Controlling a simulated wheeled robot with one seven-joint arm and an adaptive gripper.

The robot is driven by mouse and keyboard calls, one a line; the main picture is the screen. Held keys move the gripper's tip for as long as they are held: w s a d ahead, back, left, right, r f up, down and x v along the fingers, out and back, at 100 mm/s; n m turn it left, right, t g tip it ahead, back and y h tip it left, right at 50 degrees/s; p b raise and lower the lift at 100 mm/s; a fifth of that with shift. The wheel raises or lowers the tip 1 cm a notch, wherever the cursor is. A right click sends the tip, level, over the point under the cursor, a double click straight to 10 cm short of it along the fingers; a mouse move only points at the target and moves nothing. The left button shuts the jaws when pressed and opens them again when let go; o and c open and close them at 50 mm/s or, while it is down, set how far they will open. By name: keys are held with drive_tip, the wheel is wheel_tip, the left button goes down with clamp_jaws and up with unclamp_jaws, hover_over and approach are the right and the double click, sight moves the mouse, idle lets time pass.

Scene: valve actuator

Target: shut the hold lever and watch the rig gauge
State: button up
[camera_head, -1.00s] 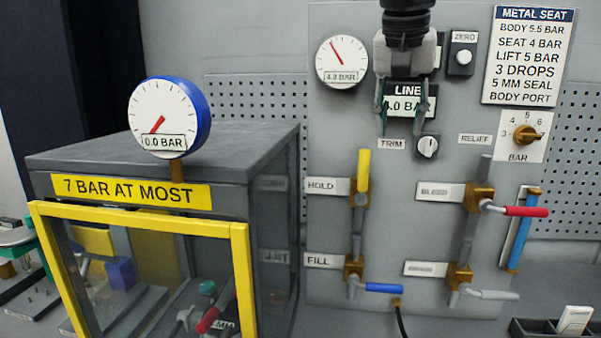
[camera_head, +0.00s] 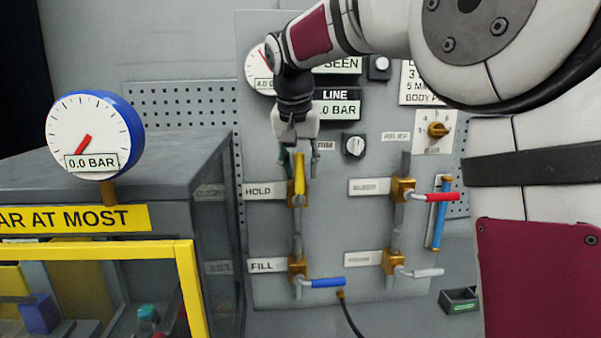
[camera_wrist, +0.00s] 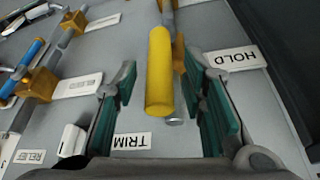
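The hold lever (camera_head: 299,174) has a yellow handle and stands upright, in line with its pipe, above a brass valve body beside the HOLD label (camera_head: 265,191). My gripper (camera_head: 299,165) is at the lever's upper end. In the wrist view my gripper (camera_wrist: 163,110) is open, with green-padded fingers on either side of the yellow handle (camera_wrist: 160,75) and gaps between. The rig gauge (camera_head: 88,137) is a white dial with a blue rim, its display reading 0.0 BAR. A panel gauge (camera_head: 256,68) is partly hidden by my arm.
Below is the blue fill lever (camera_head: 327,283). To the right are the red lever (camera_head: 433,197) and a grey lever (camera_head: 424,272). The TRIM knob (camera_head: 354,146) is close to my gripper. A yellow-framed cabinet (camera_head: 187,290) stands at left; my arm covers the right side.

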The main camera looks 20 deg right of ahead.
drive_tip(key=shift+x, duration=1.15)
clamp_jaws()
